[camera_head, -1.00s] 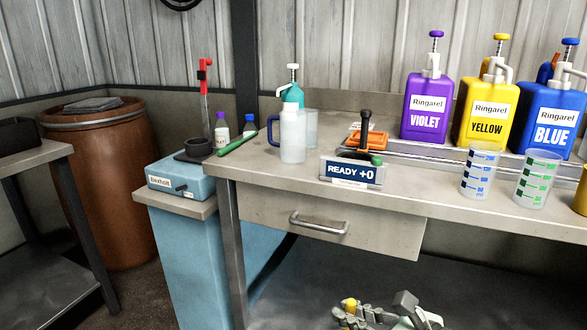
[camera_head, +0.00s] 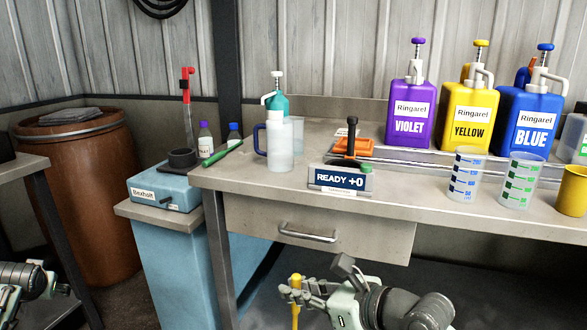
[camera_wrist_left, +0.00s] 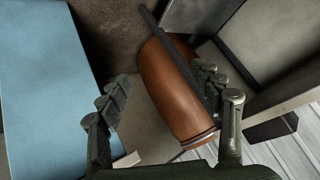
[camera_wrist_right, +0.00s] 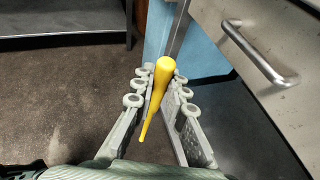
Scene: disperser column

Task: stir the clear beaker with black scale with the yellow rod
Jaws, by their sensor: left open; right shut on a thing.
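The yellow rod (camera_wrist_right: 157,85) is held between the fingers of my right gripper (camera_wrist_right: 158,92), which is shut on it. In the head view the rod (camera_head: 296,290) and right gripper (camera_head: 312,292) are low, in front of the workbench and below its top. Two clear beakers stand on the bench at right, one with a blue scale (camera_head: 466,177) and one with a green scale (camera_head: 520,181). I cannot make out a black scale on any beaker. My left gripper (camera_wrist_left: 162,82) is open and empty, partly visible at the head view's lower left.
The bench drawer handle (camera_head: 307,235) sticks out above my right gripper. A pitcher with a blue handle (camera_head: 279,148), a READY sign (camera_head: 338,179), a yellow cup (camera_head: 574,192) and pump jugs (camera_head: 408,115) stand on the bench. A brown barrel (camera_head: 85,195) is at left.

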